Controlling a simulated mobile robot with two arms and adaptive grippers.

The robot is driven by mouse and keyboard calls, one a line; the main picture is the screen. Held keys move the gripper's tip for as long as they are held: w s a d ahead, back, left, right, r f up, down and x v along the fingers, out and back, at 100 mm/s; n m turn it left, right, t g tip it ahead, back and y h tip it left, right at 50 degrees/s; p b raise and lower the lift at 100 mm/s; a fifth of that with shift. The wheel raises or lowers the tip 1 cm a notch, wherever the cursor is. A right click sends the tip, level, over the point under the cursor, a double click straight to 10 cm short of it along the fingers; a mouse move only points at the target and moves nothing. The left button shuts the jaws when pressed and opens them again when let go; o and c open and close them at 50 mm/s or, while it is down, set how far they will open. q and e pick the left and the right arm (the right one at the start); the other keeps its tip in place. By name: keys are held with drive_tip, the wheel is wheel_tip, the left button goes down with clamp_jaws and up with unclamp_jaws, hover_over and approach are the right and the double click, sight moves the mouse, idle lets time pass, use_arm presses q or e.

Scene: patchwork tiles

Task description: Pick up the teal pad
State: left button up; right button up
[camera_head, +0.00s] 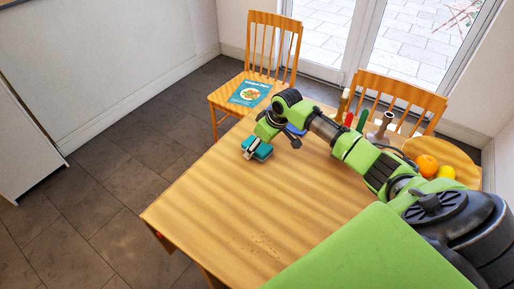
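The teal pad (262,151) is a small, thick block at the left edge area of the wooden table. My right arm reaches in from the right, across the table, and its gripper (254,150) is down at the pad. A pale grey fingertip shows against the pad's near left side. The far finger is hard to make out, so I cannot tell if the gripper is shut on the pad or if the pad is lifted. My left gripper is not in view.
The wooden table (220,205) is clear in front. Behind my arm are a blue item (296,130), bottles (343,104), a pepper mill (384,124), an orange (427,165) and a yellow fruit (446,172). Chairs (262,75) stand at the back, one with a booklet (249,93).

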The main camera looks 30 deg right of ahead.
drive_tip(key=shift+f, duration=0.15)
idle(0.3)
drive_tip(key=shift+s, duration=0.1)
drive_tip(key=c, duration=1.2)
wheel_tip(320, 180, up, 4)
drive_tip(key=shift+a+b, duration=0.15)
drive_tip(key=shift+b, duration=0.3)
drive_tip(key=s+a+r, duration=0.2)
drive_tip(key=a+r, duration=0.1)
drive_tip(key=a, duration=0.1)
drive_tip(key=s+a+r, duration=0.2)
drive_tip(key=a+r, duration=0.1)
drive_tip(key=a, duration=0.1)
drive_tip(key=s+a+r, duration=0.2)
drive_tip(key=a+r, duration=0.1)
drive_tip(key=shift+s+a+r, duration=0.25)
drive_tip(key=shift+s+a, duration=0.15)
drive_tip(key=shift+o, duration=0.7)
